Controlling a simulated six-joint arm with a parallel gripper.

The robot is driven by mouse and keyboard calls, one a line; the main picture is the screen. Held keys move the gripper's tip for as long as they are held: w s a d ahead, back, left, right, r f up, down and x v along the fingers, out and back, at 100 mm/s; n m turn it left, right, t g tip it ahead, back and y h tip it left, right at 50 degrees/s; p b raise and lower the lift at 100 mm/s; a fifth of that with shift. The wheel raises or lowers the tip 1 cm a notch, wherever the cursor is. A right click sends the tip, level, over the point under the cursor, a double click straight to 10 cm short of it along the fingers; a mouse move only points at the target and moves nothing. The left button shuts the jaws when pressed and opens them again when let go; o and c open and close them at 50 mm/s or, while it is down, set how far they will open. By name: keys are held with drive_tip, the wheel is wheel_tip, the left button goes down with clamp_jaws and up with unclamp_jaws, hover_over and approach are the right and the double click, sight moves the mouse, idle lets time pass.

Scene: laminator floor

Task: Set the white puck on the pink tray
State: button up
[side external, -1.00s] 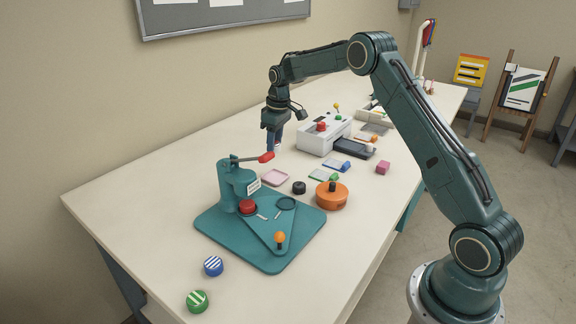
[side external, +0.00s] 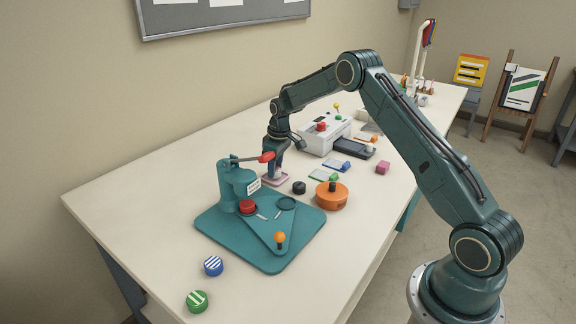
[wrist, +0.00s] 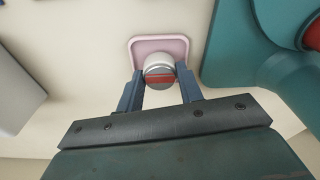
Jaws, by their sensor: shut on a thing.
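The pink tray (wrist: 177,46) lies flat on the table; in the side external view the pink tray (side external: 283,181) is partly hidden behind my gripper. My gripper (wrist: 160,78) is shut on the white puck (wrist: 157,62), which has a red striped face, in the wrist view. The puck is over the near part of the tray; whether it touches the tray floor I cannot tell. In the side external view my gripper (side external: 271,177) points down at the tray, and the puck cannot be made out there.
A teal press (side external: 235,185) with a red-tipped lever stands close in front of the tray. A black puck (side external: 299,187) and an orange round box (side external: 332,195) are to the right. A white laminator (side external: 318,138) stands behind. Blue (side external: 213,266) and green (side external: 197,301) pucks lie at the front.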

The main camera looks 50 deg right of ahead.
sight(279, 170)
drive_tip(key=shift+f, duration=0.3)
drive_tip(key=shift+f, duration=0.15)
drive_tip(key=o, duration=1)
drive_tip(key=shift+o, duration=0.2)
wheel_tip(279, 170, up, 12)
drive_tip(key=s, duration=0.1)
drive_tip(key=shift+s+d, duration=0.15)
drive_tip(key=shift+s, duration=0.05)
drive_tip(key=shift+r, duration=0.2)
